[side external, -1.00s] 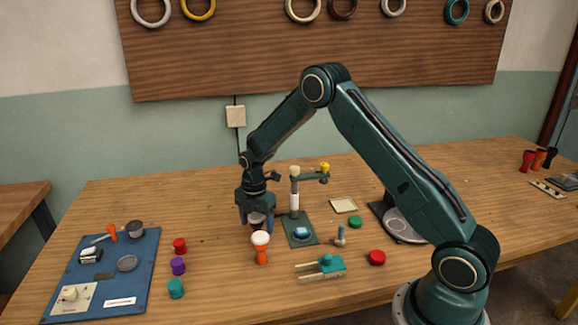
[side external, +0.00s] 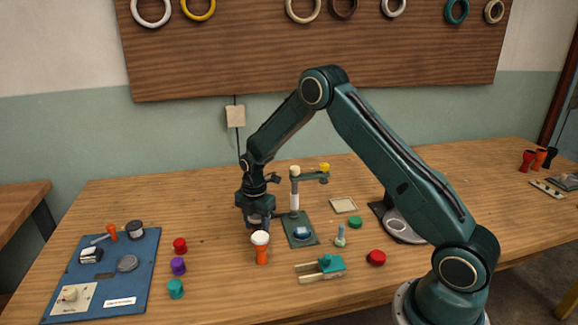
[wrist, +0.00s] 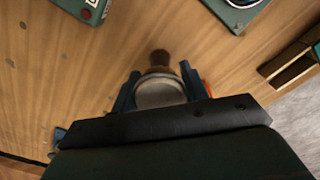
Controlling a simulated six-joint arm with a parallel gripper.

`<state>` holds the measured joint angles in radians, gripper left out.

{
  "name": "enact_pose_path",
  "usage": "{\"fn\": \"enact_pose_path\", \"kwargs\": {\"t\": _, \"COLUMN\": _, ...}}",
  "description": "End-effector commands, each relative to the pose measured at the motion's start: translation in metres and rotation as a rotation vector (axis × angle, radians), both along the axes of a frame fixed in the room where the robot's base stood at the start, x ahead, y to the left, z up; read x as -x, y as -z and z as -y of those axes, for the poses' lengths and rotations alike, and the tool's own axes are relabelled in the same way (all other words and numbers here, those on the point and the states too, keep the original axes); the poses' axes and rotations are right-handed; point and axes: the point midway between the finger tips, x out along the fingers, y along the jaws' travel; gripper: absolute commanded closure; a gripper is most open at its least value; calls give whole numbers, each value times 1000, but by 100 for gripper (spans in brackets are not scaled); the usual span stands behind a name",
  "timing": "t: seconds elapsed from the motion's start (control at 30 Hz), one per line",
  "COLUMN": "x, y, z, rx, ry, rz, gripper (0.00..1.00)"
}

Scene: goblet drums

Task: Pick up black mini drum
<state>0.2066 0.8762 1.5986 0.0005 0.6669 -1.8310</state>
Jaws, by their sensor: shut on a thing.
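My gripper (wrist: 160,84) is shut on a small goblet drum (wrist: 160,93), its fingers on both sides of the pale grey head. The drum's narrow foot looks dark brown rather than black in the wrist view. In the side view my gripper (side external: 256,223) points down near the table's middle and mostly hides this drum. I cannot tell whether the drum touches the table. An orange goblet drum with a white head (side external: 261,248) stands just in front of my gripper. A black goblet drum (side external: 550,158) stands at the far right with a red and an orange one.
A green stand (side external: 300,230) with a post and side arm is close right of my gripper. A teal clamp-like tool (side external: 322,268) lies in front. Red, purple and teal pieces (side external: 178,266) and a blue board (side external: 110,270) are at left. The table behind my gripper is clear.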

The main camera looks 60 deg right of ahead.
Motion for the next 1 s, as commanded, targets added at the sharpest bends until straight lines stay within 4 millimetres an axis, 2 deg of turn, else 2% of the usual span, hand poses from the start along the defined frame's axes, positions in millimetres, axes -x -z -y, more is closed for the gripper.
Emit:
{"fn": "enact_pose_path", "kwargs": {"t": 0.27, "x": 0, "y": -3, "z": 0, "rx": 0, "ry": 0, "rz": 1, "gripper": 78}}
{"fn": "enact_pose_path", "kwargs": {"t": 0.47, "x": -1, "y": -18, "z": 0, "rx": 1, "ry": 0, "rz": 3, "gripper": 78}}
{"fn": "enact_pose_path", "kwargs": {"t": 0.67, "x": -1, "y": -48, "z": 0, "rx": 1, "ry": 0, "rz": 5, "gripper": 78}}
{"fn": "enact_pose_path", "kwargs": {"t": 1.0, "x": -1, "y": -121, "z": 0, "rx": 1, "ry": 0, "rz": 6, "gripper": 78}}
